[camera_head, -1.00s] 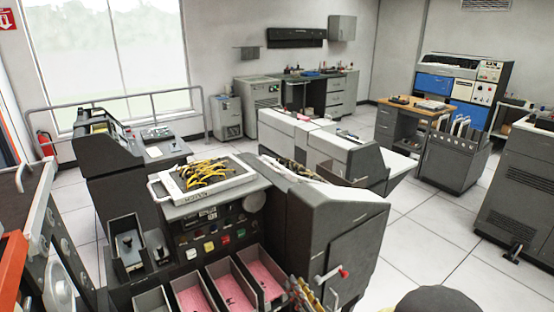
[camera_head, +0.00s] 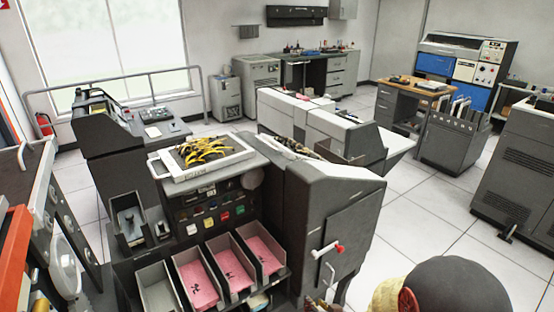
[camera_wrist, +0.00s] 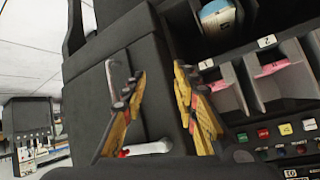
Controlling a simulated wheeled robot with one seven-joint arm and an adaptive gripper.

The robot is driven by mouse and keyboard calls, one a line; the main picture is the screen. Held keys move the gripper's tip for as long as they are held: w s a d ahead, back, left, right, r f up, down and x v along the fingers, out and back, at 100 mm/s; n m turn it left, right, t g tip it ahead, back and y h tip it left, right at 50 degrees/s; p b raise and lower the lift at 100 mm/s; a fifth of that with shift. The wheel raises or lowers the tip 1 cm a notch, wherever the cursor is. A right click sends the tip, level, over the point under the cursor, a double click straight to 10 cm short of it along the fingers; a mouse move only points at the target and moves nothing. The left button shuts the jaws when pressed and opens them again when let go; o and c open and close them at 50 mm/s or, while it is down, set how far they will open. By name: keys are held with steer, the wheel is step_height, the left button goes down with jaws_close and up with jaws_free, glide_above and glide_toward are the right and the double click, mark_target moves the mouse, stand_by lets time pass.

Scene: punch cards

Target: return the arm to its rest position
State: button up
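My gripper (camera_wrist: 158,108) shows in the wrist view with two yellow-and-black fingers spread apart. I see nothing held between them. The dark grey side of the card machine (camera_head: 325,225) fills the background behind the fingers, with its red-tipped handle (camera_wrist: 148,148) low between them. In the head view, only a small part of the fingers shows at the bottom edge, in front of the machine. A dark rounded part and a red disc at the bottom right look like my arm. I cannot judge the gap between the fingers and the machine.
Pink-lined card bins (camera_head: 232,268) line the machine's front. A white tray (camera_head: 165,172) with yellow-and-black pieces sits on top. A desk (camera_head: 405,101) and a grey cabinet (camera_head: 520,170) stand at the right. White floor (camera_head: 425,230) is open between them and the machine.

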steer(key=s+d+r+g+h+p, duration=0.15)
steer(key=s+d+r+g, duration=0.25)
steer(key=s+r, duration=0.4)
steer(key=s+d+r+g+h+p, duration=0.1)
steer(key=s+d+r+g+h, duration=0.2)
steer(key=s+r, duration=0.5)
steer(key=s+r+t+p, duration=0.1)
steer(key=s+r, duration=0.3)
steer(key=r, duration=0.8)
steer(key=s+r+t+y+p, duration=0.1)
steer(key=s+r+p, duration=0.2)
steer(key=r, duration=0.8)
steer(key=shift+s+a+r, duration=0.35)
steer(key=shift+s+r, duration=0.05)
steer(key=shift+s, duration=0.35)
steer(key=shift+y, duration=0.25)
